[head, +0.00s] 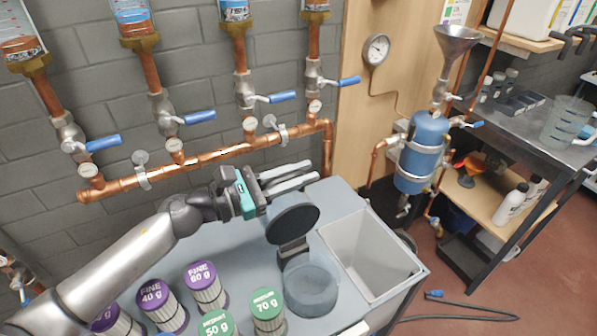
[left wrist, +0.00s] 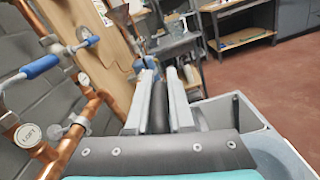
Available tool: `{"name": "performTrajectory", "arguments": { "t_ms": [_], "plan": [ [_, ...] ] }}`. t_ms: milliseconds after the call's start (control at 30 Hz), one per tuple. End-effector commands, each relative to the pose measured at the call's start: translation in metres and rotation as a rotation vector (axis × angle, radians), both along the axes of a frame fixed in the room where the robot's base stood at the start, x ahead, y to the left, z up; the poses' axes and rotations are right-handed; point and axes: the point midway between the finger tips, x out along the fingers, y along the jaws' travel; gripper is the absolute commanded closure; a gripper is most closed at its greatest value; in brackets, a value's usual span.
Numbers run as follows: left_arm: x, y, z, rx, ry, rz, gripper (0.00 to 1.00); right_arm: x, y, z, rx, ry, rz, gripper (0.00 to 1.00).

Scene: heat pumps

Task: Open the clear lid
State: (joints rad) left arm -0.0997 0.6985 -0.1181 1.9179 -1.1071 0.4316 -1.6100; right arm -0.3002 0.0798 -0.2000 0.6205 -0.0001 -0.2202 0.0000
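A dark round disc (head: 293,224), which looks like a raised lid, stands tilted up behind a round grey-blue housing (head: 310,288) on the grey worktop. It looks dark rather than clear. My left gripper (head: 302,174) is just above and behind the disc's top edge, its two pale fingers parallel and apart. In the left wrist view, the left gripper (left wrist: 161,95) shows a dark strip between its fingers. I cannot tell whether this is the disc's edge or whether the fingers touch it. My right gripper is not in view.
Copper pipes (head: 215,155) with blue-handled valves run along the wall behind my left arm. Purple- and green-capped cartridges (head: 209,287) stand in front of it. A grey open basin (head: 370,255) is to the right. A hose (head: 460,304) lies on the floor.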

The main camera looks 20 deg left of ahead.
Motion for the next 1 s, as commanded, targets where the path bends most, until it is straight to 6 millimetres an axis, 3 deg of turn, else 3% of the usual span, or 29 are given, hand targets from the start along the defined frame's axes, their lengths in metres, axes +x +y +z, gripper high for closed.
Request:
{"name": "performTrajectory", "arguments": {
  "t_ms": [267, 733, 1000],
  "plan": [
    [0.000, 0.000, 0.000, -0.001, 0.000, -0.001, 0.52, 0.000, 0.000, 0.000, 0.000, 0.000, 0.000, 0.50],
    [-0.003, 0.002, -0.001, -0.002, 0.002, 0.000, 0.52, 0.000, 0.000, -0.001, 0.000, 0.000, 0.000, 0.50],
    [-0.026, 0.023, -0.003, -0.002, 0.005, 0.000, 0.52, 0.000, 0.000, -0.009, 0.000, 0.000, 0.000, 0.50]
  ]
}}
